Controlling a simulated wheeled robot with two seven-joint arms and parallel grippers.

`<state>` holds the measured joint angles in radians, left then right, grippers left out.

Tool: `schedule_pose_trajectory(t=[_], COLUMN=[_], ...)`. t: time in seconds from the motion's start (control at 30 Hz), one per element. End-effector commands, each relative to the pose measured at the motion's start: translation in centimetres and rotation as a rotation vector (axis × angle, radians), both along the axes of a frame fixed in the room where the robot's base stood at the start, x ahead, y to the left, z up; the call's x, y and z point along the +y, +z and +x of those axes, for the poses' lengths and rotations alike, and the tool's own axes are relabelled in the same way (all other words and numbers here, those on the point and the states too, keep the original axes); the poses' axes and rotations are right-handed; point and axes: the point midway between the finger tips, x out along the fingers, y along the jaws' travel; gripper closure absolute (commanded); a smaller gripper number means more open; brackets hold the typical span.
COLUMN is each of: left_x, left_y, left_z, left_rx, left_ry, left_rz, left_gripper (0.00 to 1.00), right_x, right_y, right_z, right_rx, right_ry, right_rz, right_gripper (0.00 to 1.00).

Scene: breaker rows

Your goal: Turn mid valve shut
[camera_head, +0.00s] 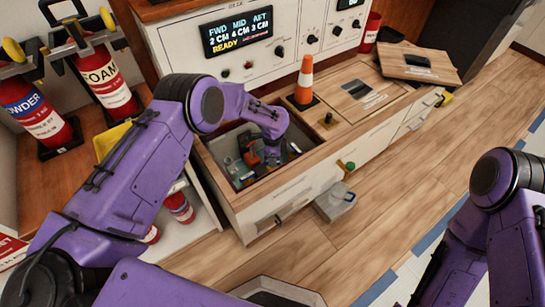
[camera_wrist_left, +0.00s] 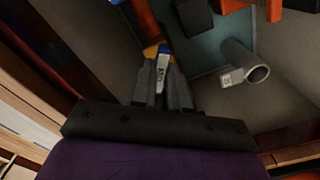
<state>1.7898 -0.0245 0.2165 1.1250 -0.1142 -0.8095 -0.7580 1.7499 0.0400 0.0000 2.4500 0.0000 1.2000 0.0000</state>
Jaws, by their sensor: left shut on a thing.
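My left arm reaches down into an open compartment (camera_head: 215,165) in the wooden counter. In the left wrist view my left gripper (camera_wrist_left: 163,88) is shut on a small handle (camera_wrist_left: 162,68) with a white-and-blue label and a yellowish part. The label's lettering is small and seems to read MID. The fingers cover the handle's lower part, and I cannot tell how far it is turned. A display (camera_head: 238,33) on the panel behind reads FWD 2 CM, MID 4 CM, AFT 3 CM and READY. My right arm shows at the right edge, but its gripper is out of view.
A grey pipe end (camera_wrist_left: 248,68) with a tag and orange parts (camera_wrist_left: 228,5) lie near the gripper in the compartment. An orange cone (camera_head: 304,82) stands on the counter beside it. A loose wooden lid (camera_head: 425,65) lies further right. Extinguishers (camera_head: 104,82) stand at the left.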

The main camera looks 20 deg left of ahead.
Motion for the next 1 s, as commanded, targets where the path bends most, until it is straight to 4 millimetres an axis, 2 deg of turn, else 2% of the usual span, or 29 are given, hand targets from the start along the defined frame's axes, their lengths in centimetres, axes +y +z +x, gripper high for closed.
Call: schedule_pose_trajectory(t=[0.5,0.8,1.0], left_x=[-0.10,-0.10,-0.08], left_y=[0.01,0.01,0.00], left_z=[0.01,0.02,0.02], left_rx=[0.000,0.000,-0.001], left_ry=[0.446,0.596,0.637], left_rz=[-0.001,-0.002,-0.002], left_gripper=[1.00,1.00,1.00], right_x=[0.00,0.00,0.01], right_y=[0.58,0.66,0.68], right_z=[0.00,0.01,0.00], right_rx=[0.000,0.000,0.000], right_ry=[0.000,0.000,0.000], right_rz=[0.000,0.000,0.000], right_gripper=[0.57,0.57,0.57])
